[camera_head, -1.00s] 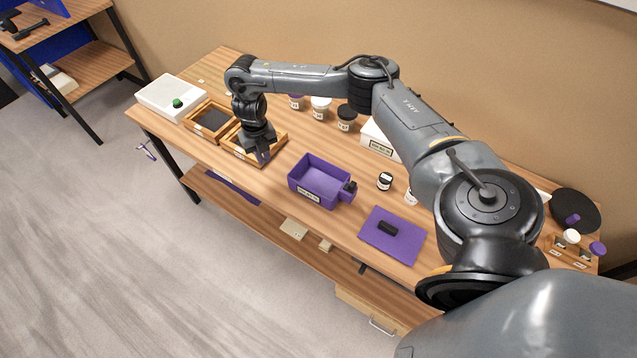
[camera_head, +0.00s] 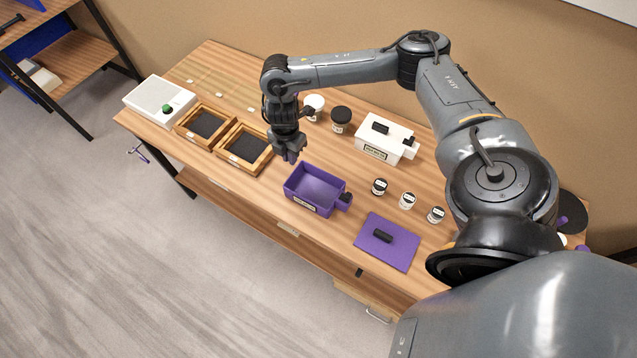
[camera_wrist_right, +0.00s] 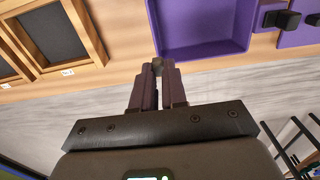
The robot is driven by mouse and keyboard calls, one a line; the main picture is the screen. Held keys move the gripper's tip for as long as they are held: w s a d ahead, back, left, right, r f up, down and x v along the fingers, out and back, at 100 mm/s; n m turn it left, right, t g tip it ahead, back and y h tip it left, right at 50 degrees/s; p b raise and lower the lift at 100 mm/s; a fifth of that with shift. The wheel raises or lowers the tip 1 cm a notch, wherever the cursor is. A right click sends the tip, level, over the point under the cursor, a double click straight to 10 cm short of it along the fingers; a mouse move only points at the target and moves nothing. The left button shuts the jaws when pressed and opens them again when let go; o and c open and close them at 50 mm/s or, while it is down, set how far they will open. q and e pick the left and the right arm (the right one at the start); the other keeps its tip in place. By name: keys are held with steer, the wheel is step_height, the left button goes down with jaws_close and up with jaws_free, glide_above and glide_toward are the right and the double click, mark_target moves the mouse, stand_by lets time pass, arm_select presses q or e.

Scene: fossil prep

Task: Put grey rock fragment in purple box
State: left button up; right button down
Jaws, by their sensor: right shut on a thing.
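My right gripper (camera_head: 291,157) is above the table, between the right wooden tray and the purple box. In the right wrist view its fingers (camera_wrist_right: 158,80) are shut on a small grey rock fragment (camera_wrist_right: 157,66), of which only a bit shows at the fingertips. In the head view the fragment cannot be made out. The purple box (camera_head: 317,184) is open and looks empty, with a dark handle block on its right side. It also shows in the right wrist view (camera_wrist_right: 200,28), just beyond and right of the fingertips. My left gripper is not in view.
Two wooden trays with dark inserts (camera_head: 207,123) (camera_head: 245,146) lie left of the box. A white device with a green knob (camera_head: 160,101) is at the far left.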

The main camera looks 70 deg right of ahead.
steer(key=s+d+f+p, duration=0.2)
steer(key=s+f+p, duration=0.1)
steer(key=s, duration=1)
glide_above(303, 188)
step_height(303, 188, down, 8)
steer(key=shift+a+r, duration=0.1)
steer(key=shift+r, duration=0.1)
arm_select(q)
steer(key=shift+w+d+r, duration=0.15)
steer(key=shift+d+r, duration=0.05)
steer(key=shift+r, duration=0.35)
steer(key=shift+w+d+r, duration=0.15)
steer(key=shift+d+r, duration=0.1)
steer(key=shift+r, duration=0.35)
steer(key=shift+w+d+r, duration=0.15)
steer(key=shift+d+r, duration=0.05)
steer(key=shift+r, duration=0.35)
arm_select(e)
steer(key=shift+f, duration=2.1)
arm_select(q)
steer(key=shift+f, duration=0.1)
arm_select(e)
steer(key=shift+f, duration=0.1)
steer(key=c, duration=1.2)
jaws_free()
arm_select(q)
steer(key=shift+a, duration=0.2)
arm_select(e)
steer(key=shift+o, duration=0.2)
